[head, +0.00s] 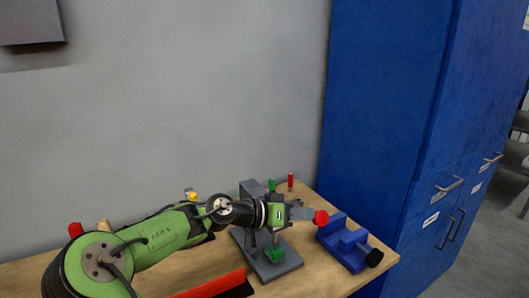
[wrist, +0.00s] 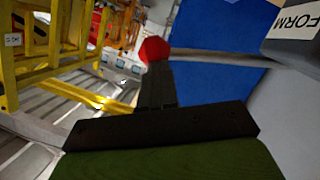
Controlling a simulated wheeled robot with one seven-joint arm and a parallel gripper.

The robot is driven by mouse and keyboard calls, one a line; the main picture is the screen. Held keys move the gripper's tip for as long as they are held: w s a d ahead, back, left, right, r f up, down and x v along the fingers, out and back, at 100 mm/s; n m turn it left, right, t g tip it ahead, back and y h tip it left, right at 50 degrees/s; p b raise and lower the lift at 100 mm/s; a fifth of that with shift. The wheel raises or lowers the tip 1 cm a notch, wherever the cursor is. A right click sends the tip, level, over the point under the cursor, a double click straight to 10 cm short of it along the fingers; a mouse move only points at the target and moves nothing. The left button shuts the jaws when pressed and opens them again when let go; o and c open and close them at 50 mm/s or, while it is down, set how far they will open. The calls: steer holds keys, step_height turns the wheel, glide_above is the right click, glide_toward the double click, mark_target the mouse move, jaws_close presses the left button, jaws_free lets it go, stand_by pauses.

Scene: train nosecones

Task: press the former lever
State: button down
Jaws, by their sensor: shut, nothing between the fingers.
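The former appears to be the grey machine (head: 250,188) with a flat base and a green block (head: 275,253), standing on the wooden table behind and below my gripper. In the wrist view a grey box (wrist: 300,52) labelled "FORM" shows at the upper right. My gripper (head: 302,213) is shut and points right above the machine's base. A red knob-like piece (head: 321,217) shows at its fingertips, also in the wrist view (wrist: 154,50). I cannot tell whether it is the lever's knob or touches the fingers. Part of the machine is hidden by my gripper.
A blue vice (head: 343,238) with a black knob stands to the right. Small upright green (head: 271,185) and red (head: 291,182) pieces show behind my gripper. A red-edged item (head: 215,284) lies at the front. A tall blue cabinet (head: 385,110) stands beyond the table's right end.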

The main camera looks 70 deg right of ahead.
steer(key=shift+s+a+f+m+b, duration=0.15)
steer(key=shift+s+f+m+b, duration=0.05)
steer(key=shift+f+b, duration=0.25)
steer(key=shift+s+a+f+m+b, duration=0.2)
steer(key=shift+f+b, duration=0.1)
steer(key=shift+f, duration=0.15)
steer(key=shift+w, duration=0.1)
